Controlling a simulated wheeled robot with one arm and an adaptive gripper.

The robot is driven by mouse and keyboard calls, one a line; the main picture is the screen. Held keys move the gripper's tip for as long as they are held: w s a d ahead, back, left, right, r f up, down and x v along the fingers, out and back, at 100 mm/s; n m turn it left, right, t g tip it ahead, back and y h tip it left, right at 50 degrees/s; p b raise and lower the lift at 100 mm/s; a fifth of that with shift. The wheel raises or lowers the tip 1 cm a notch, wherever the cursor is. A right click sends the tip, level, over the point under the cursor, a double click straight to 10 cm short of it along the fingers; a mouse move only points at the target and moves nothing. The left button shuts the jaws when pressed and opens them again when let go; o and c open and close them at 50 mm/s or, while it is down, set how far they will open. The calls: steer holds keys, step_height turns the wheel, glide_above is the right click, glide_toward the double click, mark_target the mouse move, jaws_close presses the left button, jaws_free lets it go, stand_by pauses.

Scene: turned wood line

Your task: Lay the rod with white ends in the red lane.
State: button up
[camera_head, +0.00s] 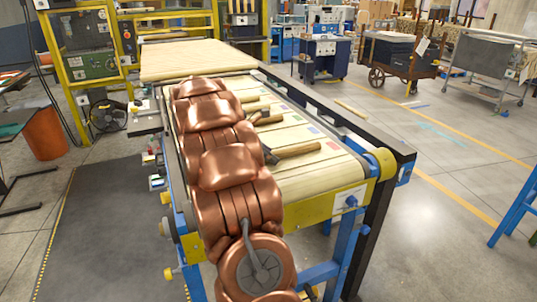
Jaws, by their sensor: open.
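My gripper (269,156) is mostly hidden behind my copper-coloured arm; only dark parts show at the arm's right side. It is open. A wooden rod (298,150) lies across the belt just right of these dark parts. I cannot tell whether they touch it. More short rods (268,120) lie farther back on the belt, partly hidden by the arm. The rod ends are too small to tell which are white. A small red patch (333,145) marks a lane near the belt's right edge.
The pale conveyor belt (325,168) has a dark rail (345,118) along its right side. Other coloured patches (313,130) lie farther back along that edge. A wooden table (195,60) stands behind. An orange bin (45,133) is at left.

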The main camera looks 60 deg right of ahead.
steer(key=b+v, duration=0.1)
steer(key=v, duration=1)
steer(key=shift+w+a+r, duration=0.1)
steer(key=shift+w+r, duration=0.05)
steer(key=shift+r, duration=0.1)
steer(key=shift+a+r, duration=0.25)
steer(key=shift+a, duration=0.3)
steer(key=s+a+f+m, duration=0.1)
steer(key=a, duration=0.3)
steer(key=s+a+t+y, duration=0.1)
steer(key=a, duration=0.3)
steer(key=s+a+f+m, duration=0.1)
steer(key=a, duration=0.3)
steer(key=shift+a+f+m+t+y, duration=0.1)
steer(key=shift+f+m+t+y, duration=0.2)
steer(key=shift+f+t, duration=0.1)
steer(key=s+a+f+m+y, duration=0.2)
steer(key=s+a+f+m, duration=0.1)
steer(key=s+a, duration=0.4)
steer(key=s+a+f+m+t+y, duration=0.1)
steer(key=s+a+f+m+y, duration=0.1)
steer(key=s+a+f, duration=0.2)
steer(key=s+a+f+m+y, duration=0.1)
steer(key=s+a+f+m, duration=0.2)
steer(key=s+a, duration=0.7)
steer(key=a+f, duration=0.1)
steer(key=a, duration=0.6)
steer(key=shift+a+f+m+y, duration=0.3)
steer(key=shift+y, duration=0.1)
steer(key=shift+r, duration=0.1)
